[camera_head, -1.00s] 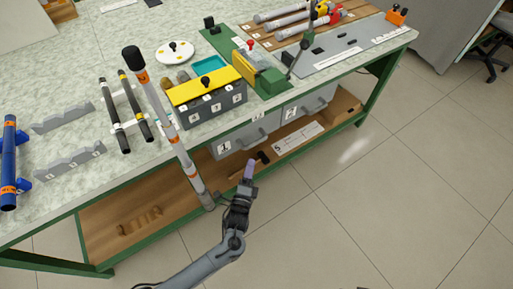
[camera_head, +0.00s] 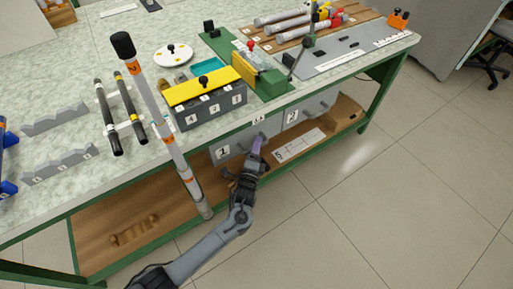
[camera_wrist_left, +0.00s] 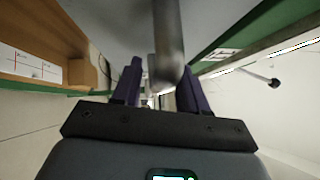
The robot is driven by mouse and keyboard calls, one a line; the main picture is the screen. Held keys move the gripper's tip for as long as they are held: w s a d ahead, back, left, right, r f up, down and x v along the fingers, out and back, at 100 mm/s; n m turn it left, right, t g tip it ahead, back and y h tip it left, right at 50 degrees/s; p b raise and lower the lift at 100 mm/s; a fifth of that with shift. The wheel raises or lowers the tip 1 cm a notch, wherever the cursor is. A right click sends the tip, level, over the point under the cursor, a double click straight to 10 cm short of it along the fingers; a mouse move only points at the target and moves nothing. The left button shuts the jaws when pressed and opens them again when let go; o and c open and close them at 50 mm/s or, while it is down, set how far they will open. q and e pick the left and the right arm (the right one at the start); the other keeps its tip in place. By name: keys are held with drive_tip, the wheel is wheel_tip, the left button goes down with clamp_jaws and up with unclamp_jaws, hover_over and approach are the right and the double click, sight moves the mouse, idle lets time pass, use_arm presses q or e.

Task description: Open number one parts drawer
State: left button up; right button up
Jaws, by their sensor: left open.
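The number one drawer (camera_head: 222,152) is a grey front with a white "1" label, under the bench top. It looks closed. My left gripper (camera_head: 257,147) is at this drawer's handle, with purple fingers, and hides much of it. In the left wrist view my left gripper (camera_wrist_left: 161,68) is open, and a grey handle bar (camera_wrist_left: 168,40) runs between its two fingers. I cannot tell whether the fingers touch the bar. My right gripper is not in view.
Drawer two (camera_head: 294,114) is beside drawer one on the right. A lower wooden shelf (camera_head: 100,225) runs below. A long pole with orange bands (camera_head: 160,115) stands in front of the bench, left of my gripper. The floor at right is clear.

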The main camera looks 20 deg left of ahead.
use_arm(q)
clamp_jaws()
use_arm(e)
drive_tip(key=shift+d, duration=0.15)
use_arm(q)
drive_tip(key=shift+s+d+r, duration=0.1)
drive_tip(key=shift+d, duration=0.05)
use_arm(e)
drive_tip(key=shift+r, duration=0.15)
